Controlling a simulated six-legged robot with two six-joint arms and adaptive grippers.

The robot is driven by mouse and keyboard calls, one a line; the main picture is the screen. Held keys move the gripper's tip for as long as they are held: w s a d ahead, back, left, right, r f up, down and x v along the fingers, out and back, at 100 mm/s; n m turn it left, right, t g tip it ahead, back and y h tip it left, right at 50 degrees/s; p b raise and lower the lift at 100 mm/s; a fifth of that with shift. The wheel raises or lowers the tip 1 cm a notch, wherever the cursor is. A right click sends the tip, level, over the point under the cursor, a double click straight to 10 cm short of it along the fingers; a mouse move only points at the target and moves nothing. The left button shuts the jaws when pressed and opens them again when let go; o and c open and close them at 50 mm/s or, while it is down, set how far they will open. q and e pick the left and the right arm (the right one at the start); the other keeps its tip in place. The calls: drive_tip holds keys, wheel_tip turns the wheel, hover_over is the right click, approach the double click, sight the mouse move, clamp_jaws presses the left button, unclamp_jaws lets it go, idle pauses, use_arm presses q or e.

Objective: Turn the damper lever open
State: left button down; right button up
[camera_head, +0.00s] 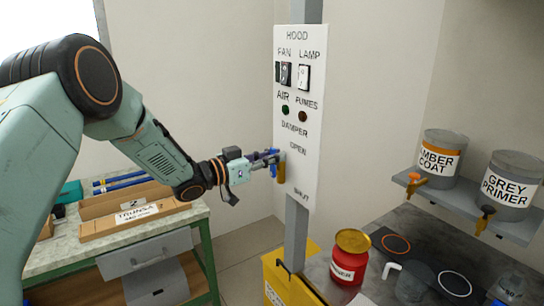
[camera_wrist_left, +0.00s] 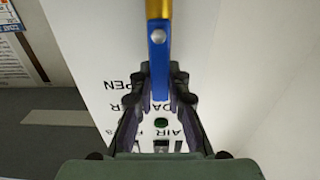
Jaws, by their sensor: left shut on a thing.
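My right gripper is out of view.
The panel is on a grey post (camera_head: 296,235), with fan and lamp switches above. A bench (camera_head: 70,255) with a cardboard tray (camera_head: 130,222) stands at left. A red can (camera_head: 349,262), the AMBER COAT can (camera_head: 441,158) and the GREY PRIMER can (camera_head: 508,185) are at right.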

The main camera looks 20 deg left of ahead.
use_arm(q)
drive_tip(key=shift+w+r, duration=0.1)
drive_tip(key=shift+r, duration=0.2)
drive_tip(key=c, duration=1.8)
unclamp_jaws()
drive_tip(key=o, duration=0.5)
drive_tip(key=shift+w+d+f, duration=0.1)
drive_tip(key=shift+f, duration=0.15)
drive_tip(key=shift+s, duration=0.2)
drive_tip(key=v, duration=1.2)
drive_tip(key=shift+w, duration=0.1)
